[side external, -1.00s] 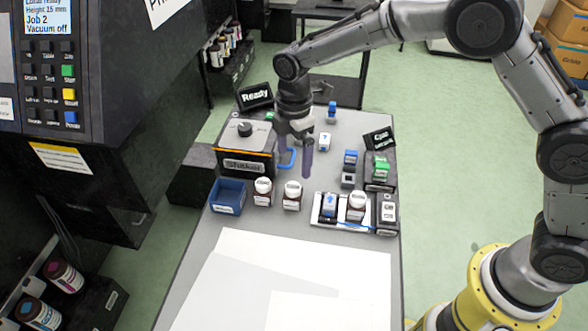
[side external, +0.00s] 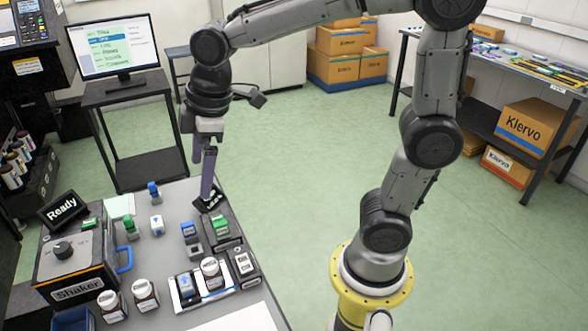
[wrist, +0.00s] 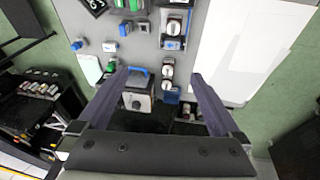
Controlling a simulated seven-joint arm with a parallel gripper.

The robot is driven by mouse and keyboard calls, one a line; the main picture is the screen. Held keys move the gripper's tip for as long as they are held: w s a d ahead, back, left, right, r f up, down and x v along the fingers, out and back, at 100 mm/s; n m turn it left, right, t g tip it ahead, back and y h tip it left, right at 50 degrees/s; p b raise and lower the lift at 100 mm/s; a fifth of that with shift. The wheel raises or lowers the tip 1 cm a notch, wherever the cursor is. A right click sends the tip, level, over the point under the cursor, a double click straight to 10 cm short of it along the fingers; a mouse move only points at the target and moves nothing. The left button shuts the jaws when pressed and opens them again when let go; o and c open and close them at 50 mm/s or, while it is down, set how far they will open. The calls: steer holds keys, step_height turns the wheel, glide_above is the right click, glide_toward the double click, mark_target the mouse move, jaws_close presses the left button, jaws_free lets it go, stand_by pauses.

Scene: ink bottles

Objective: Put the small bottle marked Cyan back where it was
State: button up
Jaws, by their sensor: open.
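Two stand side by side near the shaker, one (side external: 110,306) and another (side external: 145,294); a third (side external: 211,271) stands on the white tray (side external: 178,304), beside a blue-topped block. They also show in the wrist view, as one (wrist: 168,70), another (wrist: 166,86) and a third (wrist: 175,23). Their labels are too small to read, so I cannot tell which is Cyan. My gripper (side external: 208,194) is open and empty above the table; in the wrist view its fingers (wrist: 158,78) point toward the table, apart from the bottles.
The shaker (side external: 75,285) with a blue handle stands at the table's left, a blue bin (side external: 74,319) in front of it. White sheets (wrist: 235,55) cover one table end.

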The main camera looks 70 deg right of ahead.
steer(key=s+d+m+t, duration=0.1)
steer(key=s+m, duration=0.1)
steer(key=s, duration=0.3)
steer(key=s+d+m, duration=0.2)
steer(key=s+m, duration=0.1)
steer(key=s, duration=0.2)
steer(key=s+d+f+m+t, duration=0.1)
steer(key=s+d+m, duration=0.1)
steer(key=s, duration=0.4)
steer(key=shift+d+m+t+h, duration=0.25)
steer(key=shift+m+t+h, duration=0.05)
steer(key=shift+m, duration=0.4)
